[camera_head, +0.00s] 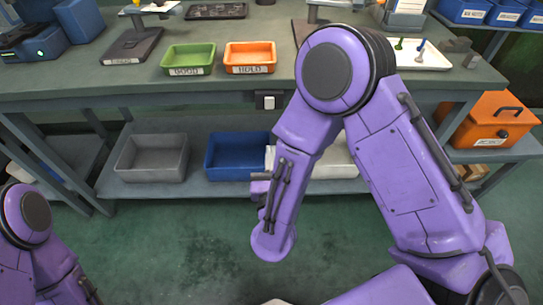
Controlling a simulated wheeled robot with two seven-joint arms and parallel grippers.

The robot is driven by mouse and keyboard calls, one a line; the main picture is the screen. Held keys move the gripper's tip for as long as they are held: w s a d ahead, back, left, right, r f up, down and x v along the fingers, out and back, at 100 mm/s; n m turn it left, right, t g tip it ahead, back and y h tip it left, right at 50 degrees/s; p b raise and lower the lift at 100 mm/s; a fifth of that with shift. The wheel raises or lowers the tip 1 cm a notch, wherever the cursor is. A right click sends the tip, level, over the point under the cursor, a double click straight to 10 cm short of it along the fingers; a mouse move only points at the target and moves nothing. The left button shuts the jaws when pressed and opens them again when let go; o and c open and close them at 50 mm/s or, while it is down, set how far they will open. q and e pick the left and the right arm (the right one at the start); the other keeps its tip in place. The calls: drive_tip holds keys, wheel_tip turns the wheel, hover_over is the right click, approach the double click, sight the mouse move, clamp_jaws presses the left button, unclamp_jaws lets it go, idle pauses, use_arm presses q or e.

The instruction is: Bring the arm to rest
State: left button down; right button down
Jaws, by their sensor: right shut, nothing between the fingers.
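My right arm (405,165) is large and purple. It rises from the lower right, bends at an elbow in front of the workbench, and its forearm (298,155) hangs down over the green floor. The end of my right gripper (260,189) shows small at the left side of the forearm, partly hidden by it. It is shut and empty, in front of the lower shelf. My left arm (30,235) shows only in part in the bottom left corner, and its gripper is out of the picture.
The workbench (120,88) carries a green tray (188,70), an orange tray (250,69) and a white tray (435,63). Its lower shelf holds a grey bin (152,172) and a blue bin (228,172). An orange case (490,140) stands right. Floor in the lower middle is clear.

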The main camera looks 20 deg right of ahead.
idle(0.3)
wheel_tip(320, 180, down, 12)
drive_tip(key=s+n+g+y+p, duration=0.2)
drive_tip(key=n+g+y, duration=0.3)
drive_tip(key=n, duration=2)
drive_tip(key=s+d+f+n+g+p, duration=0.1)
drive_tip(key=s+d+f+n+g, duration=0.1)
drive_tip(key=s, duration=0.5)
drive_tip(key=s+d+f+n+g+h+p, duration=0.1)
drive_tip(key=s+d+f+n+g, duration=0.2)
drive_tip(key=s+d, duration=0.4)
drive_tip(key=s+d+f+n+g+p, duration=0.1)
drive_tip(key=s+d+f+n+g, duration=0.2)
drive_tip(key=s, duration=0.4)
wheel_tip(320, 180, down, 2)
drive_tip(key=shift+s+d+f+g+h+p, duration=0.1)
drive_tip(key=shift+s+d+g+h+p, duration=0.25)
drive_tip(key=shift+d+g, duration=0.4)
